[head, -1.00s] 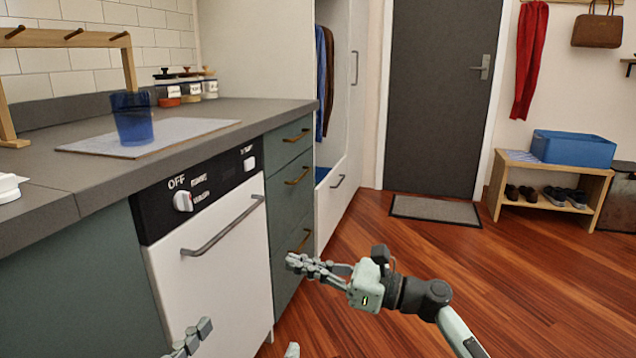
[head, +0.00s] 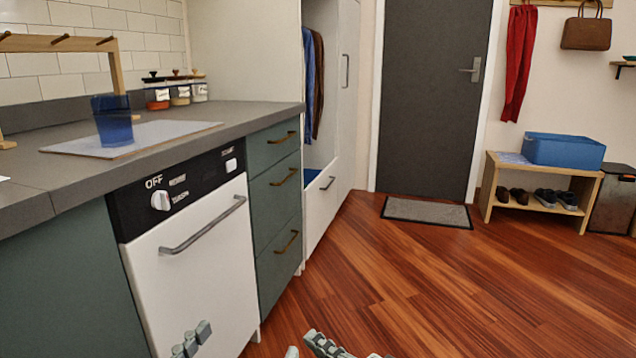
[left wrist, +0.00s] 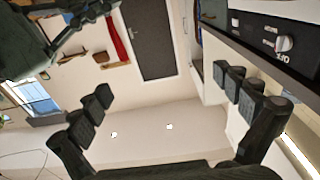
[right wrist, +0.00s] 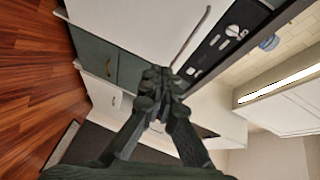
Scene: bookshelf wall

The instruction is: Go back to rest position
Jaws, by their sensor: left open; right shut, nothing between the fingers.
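My left gripper (head: 246,340) is at the bottom edge of the head view, in front of the white dishwasher. Only its finger ends show there. In the left wrist view its two fingers (left wrist: 166,88) are spread wide with nothing between them. My right gripper (head: 318,340) is low at the bottom edge of the head view, just right of the left one, over the wooden floor. Most of it is cut off. In the right wrist view its fingers (right wrist: 160,78) are closed together and hold nothing.
The white dishwasher (head: 195,265) and green drawers (head: 278,215) stand at left under the grey counter (head: 235,115). A blue cup (head: 113,122) stands on a pale mat. A shoe bench (head: 535,205) with a blue box is at the right. The middle floor is clear.

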